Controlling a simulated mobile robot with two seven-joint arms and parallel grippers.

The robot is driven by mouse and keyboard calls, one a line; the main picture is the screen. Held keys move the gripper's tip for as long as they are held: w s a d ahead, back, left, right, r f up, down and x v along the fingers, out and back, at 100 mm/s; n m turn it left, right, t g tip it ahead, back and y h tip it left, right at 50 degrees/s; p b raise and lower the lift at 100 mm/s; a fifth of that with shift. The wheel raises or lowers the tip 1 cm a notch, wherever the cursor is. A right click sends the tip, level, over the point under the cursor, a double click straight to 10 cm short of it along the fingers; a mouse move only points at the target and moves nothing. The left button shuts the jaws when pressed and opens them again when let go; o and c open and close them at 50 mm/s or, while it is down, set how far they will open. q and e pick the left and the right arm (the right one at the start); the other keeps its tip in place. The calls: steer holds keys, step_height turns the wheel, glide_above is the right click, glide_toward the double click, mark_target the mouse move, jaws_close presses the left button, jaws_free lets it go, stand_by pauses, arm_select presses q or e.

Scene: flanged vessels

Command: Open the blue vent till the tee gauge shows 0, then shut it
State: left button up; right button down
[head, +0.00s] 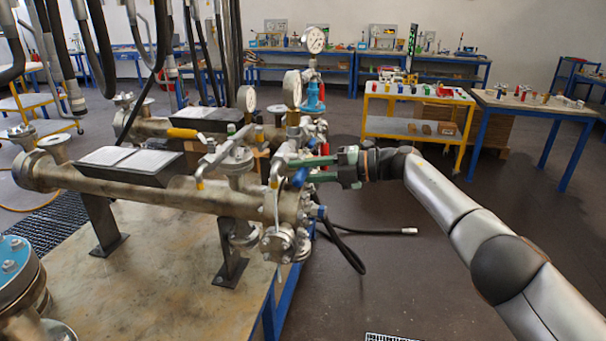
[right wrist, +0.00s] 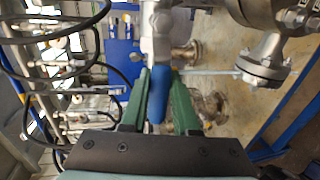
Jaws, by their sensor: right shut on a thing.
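The blue vent handle (head: 300,177) sits on the valve cluster at the right end of the flanged pipework. In the right wrist view the blue handle (right wrist: 157,97) lies between the green fingers. My right gripper (head: 308,170) reaches in from the right and is shut on this handle. Three round white dial gauges stand on the pipework: a tall one at the back (head: 315,40), a middle one (head: 292,88) and a left one (head: 246,98). I cannot tell which is the tee gauge, and the needles are too small to read. My left gripper is out of view.
The long flanged vessel (head: 120,186) stands on a worktable (head: 150,290). A black hose (head: 350,255) hangs at its right edge. A yellow trolley (head: 420,130) stands behind my right arm.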

steer(key=shift+r, duration=0.1)
stand_by(0.3)
steer(key=c, duration=0.7)
jaws_free()
steer(key=shift+o, duration=0.2)
steer(key=shift+s+d, duration=0.1)
steer(key=shift+d, duration=0.45)
steer(key=b+v, duration=0.1)
steer(key=v, duration=1)
steer(key=shift+d, duration=0.15)
steer(key=shift+s+r, duration=0.1)
